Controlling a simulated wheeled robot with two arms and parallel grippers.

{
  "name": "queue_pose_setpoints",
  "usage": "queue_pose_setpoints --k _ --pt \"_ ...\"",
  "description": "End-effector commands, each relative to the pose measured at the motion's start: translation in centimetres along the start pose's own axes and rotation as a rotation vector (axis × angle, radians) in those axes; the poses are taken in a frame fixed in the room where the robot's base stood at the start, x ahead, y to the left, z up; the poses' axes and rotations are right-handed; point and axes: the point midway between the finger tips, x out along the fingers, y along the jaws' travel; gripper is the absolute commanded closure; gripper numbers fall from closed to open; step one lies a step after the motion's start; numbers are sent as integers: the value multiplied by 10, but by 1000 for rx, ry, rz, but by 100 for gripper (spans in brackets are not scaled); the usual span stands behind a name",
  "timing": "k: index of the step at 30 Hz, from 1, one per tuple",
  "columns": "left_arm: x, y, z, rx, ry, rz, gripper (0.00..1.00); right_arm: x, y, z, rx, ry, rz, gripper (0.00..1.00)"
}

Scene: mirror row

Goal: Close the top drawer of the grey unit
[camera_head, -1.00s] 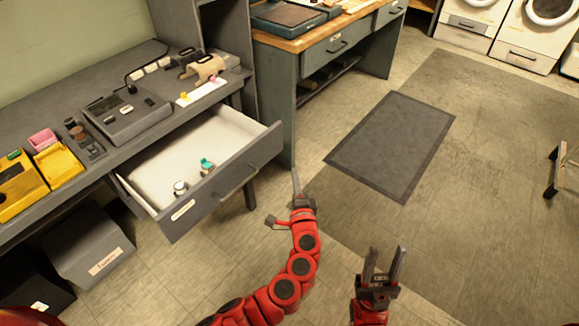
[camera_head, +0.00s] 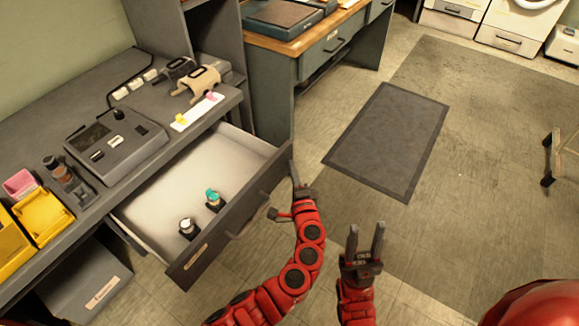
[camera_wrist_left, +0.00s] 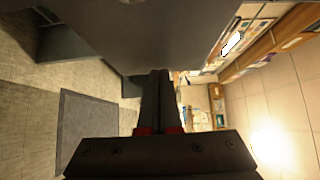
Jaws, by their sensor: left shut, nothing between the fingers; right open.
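The top drawer (camera_head: 186,262) of the grey unit (camera_head: 152,184) is pulled out, with two watches inside: one with a teal band (camera_head: 213,199) and one dark and white (camera_head: 188,229). My left gripper (camera_head: 294,172) is shut and empty, pointing up beside the right end of the drawer front. In the left wrist view its closed fingers (camera_wrist_left: 158,95) reach up to a grey panel (camera_wrist_left: 150,35); whether they touch it I cannot tell. My right gripper (camera_head: 364,243) is open and empty, above the floor to the right.
A dark floor mat (camera_head: 387,140) lies behind my grippers. A wood-topped bench (camera_head: 300,45) stands beyond the drawer. A grey device (camera_head: 115,145) and yellow bins (camera_head: 42,215) sit on the unit's top. A grey box (camera_head: 85,275) is under it. The floor at right is mostly clear.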

Motion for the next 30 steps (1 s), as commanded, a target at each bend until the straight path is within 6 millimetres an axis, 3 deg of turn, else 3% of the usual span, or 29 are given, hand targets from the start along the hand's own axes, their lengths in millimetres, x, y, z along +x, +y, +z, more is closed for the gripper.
queue_pose_setpoints --k 17,23,30 --pt "9 1 10 0 -2 0 100 -3 0 0 0 0 0 55" --pt "34 2 36 1 -7 -2 100 -10 0 2 0 0 0 55" --pt "80 4 83 1 -9 -1 100 -24 -1 4 0 0 0 55"
